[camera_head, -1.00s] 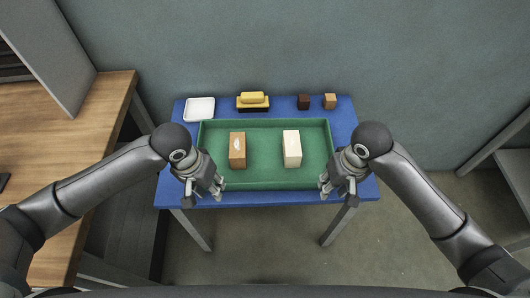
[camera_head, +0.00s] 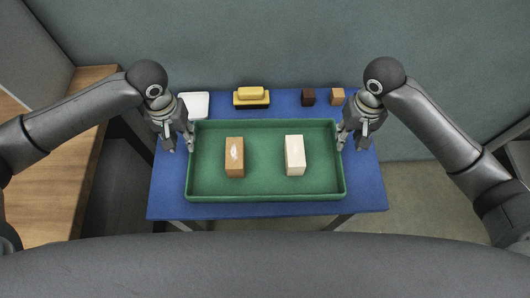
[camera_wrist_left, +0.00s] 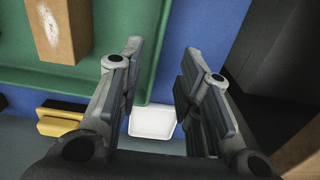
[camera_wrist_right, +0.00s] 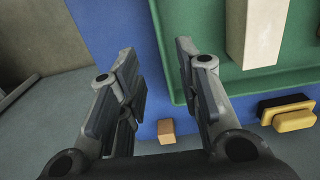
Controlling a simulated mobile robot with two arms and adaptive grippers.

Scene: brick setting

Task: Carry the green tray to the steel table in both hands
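The green tray (camera_head: 265,190) lies on a blue table (camera_head: 365,195). A brown block (camera_head: 234,157) and a cream block (camera_head: 295,155) stand in it. My left gripper (camera_head: 180,142) is at the tray's left side, with its fingers apart. In the left wrist view, the tray's rim (camera_wrist_left: 143,85) shows between these fingers. My right gripper (camera_head: 351,140) is at the tray's right side, also with fingers apart. In the right wrist view, the tray's rim (camera_wrist_right: 160,50) runs close to the fingers; contact cannot be told. I cannot make out a steel table.
Behind the tray on the blue table are a white dish (camera_head: 195,105), a yellow-and-black item (camera_head: 251,97), a dark cube (camera_head: 308,97) and a tan cube (camera_head: 337,96). A wooden table (camera_head: 60,165) stands left. A wall is behind; open floor shows at the right.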

